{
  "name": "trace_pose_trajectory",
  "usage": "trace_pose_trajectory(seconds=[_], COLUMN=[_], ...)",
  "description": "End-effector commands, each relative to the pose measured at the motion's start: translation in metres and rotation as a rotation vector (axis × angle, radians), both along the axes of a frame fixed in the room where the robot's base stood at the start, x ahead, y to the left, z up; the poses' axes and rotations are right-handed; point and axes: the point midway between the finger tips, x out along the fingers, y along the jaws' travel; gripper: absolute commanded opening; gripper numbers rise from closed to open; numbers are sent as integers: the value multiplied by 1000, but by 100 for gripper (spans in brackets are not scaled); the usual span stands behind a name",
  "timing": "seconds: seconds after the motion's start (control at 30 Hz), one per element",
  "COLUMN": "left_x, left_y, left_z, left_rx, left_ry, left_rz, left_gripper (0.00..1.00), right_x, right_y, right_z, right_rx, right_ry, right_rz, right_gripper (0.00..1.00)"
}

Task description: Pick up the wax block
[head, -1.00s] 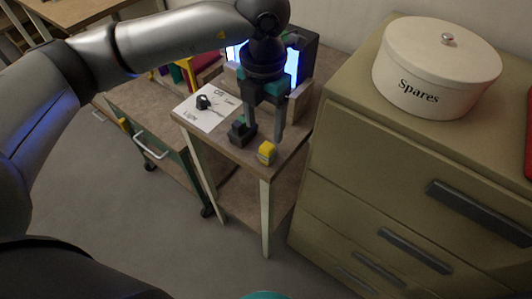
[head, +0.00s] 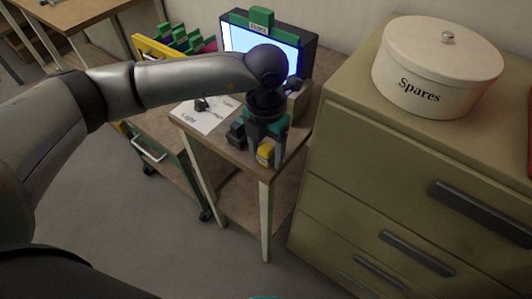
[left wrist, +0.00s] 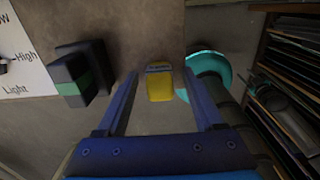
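A small yellow block (head: 265,153) with a grey band at one end, which I take to be the wax block, rests near the front corner of the small wooden table (head: 243,162). In the left wrist view the yellow block (left wrist: 160,88) lies between the two spread fingers, with a gap on each side. My left gripper (head: 266,158) is open and points down over it; the left wrist view shows the open gripper (left wrist: 160,75) too. I cannot tell exactly how low the fingertips are. My right gripper is not in view.
A dark block with a green band (left wrist: 75,80) stands left of the gripper. A paper card (head: 205,117) lies further left, with a lit screen (head: 250,45) behind. A drawer cabinet (head: 340,150) carrying the white Spares tin (head: 430,75) stands close on the right.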

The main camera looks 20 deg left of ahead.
Motion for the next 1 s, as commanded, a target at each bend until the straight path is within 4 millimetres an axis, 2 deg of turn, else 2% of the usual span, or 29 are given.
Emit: trace_pose_trajectory(seconds=[0.07, 0.6, 1.0], left_x=[0, 0, 0], left_y=[0, 0, 0], left_z=[0, 1, 1], left_rx=[0, 0, 0], left_ry=[0, 0, -1], left_rz=[-1, -1, 0], left_gripper=[60, 0, 0], right_x=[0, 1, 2], right_y=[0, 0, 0], right_z=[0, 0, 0], right_rx=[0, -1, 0], right_ry=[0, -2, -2], right_rz=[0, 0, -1], right_gripper=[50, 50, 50])
